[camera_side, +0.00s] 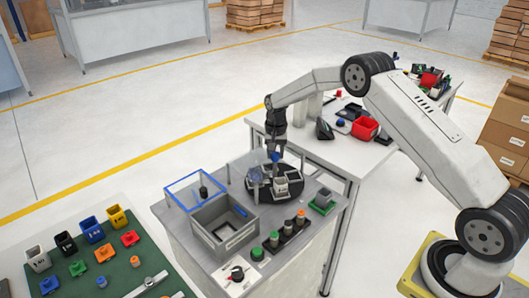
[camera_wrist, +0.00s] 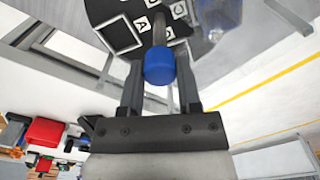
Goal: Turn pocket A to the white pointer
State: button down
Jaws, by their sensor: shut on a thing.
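A dark round turntable (camera_side: 262,192) with light holders on it stands on the grey bench. In the wrist view the dark disc (camera_wrist: 105,10) carries white-framed letters, and the letter A (camera_wrist: 142,24) shows left of the central post. A blue knob (camera_wrist: 159,68) tops this post; it also shows in the side view (camera_side: 275,156). My gripper (camera_wrist: 159,80) is over the turntable, its two fingers on either side of the blue knob and shut on it. I cannot make out the white pointer, so how A lies to it cannot be told.
A grey bin (camera_side: 224,238), a blue-rimmed clear box (camera_side: 180,187) and a black rack (camera_side: 287,238) with several pegs are nearby. A green-based holder (camera_side: 322,203) stands at the right.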

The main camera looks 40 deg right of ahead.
jog(key=shift+m, duration=5.9)
jog(key=shift+c, duration=1.5)
grip_release()
jog(key=shift+r, duration=0.1)
jog(key=shift+r, duration=3.8)
